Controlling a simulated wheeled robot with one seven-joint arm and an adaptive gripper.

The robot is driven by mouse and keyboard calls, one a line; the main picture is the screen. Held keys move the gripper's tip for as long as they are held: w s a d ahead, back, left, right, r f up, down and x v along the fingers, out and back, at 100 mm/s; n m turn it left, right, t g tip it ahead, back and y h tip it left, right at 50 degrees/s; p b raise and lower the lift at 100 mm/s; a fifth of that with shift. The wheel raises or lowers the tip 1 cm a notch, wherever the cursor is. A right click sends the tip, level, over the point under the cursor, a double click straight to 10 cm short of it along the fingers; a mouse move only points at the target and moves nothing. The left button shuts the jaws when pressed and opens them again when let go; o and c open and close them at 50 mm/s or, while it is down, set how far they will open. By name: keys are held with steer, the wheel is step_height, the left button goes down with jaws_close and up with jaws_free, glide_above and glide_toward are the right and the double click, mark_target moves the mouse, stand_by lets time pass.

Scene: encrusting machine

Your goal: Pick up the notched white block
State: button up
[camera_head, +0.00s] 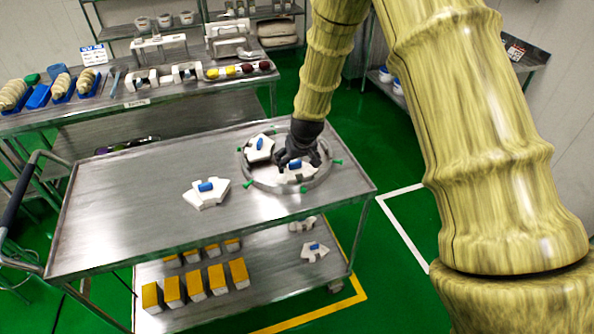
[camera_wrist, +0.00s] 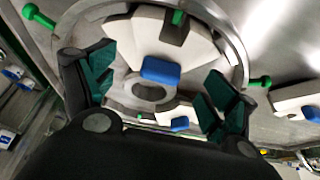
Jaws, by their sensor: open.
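My gripper (camera_head: 296,158) is over the round metal ring (camera_head: 327,172) on the cart. In the wrist view my gripper (camera_wrist: 158,92) is open, one dark green-padded finger on each side. A white block with angled edges and a blue tab (camera_wrist: 132,40) lies in the ring, beyond and partly between the fingers. A smaller-looking white block with a blue tab (camera_wrist: 160,119) shows lower between them. In the head view, one white block (camera_head: 258,150) lies at the ring's left, and another (camera_head: 297,173) is partly hidden under my gripper. I cannot tell whether the fingers touch either.
Another white block with a blue tab (camera_head: 207,193) lies on the cart top (camera_head: 120,215), left of the ring. Green knobs (camera_head: 249,184) stick out around the ring. The lower shelf holds yellow-topped boxes (camera_head: 195,285) and white blocks (camera_head: 314,252). A loaded table (camera_head: 140,100) stands behind.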

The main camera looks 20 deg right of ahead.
steer(key=shift+x, duration=0.75)
steer(key=c, duration=1.3)
steer(key=shift+r, duration=0.1)
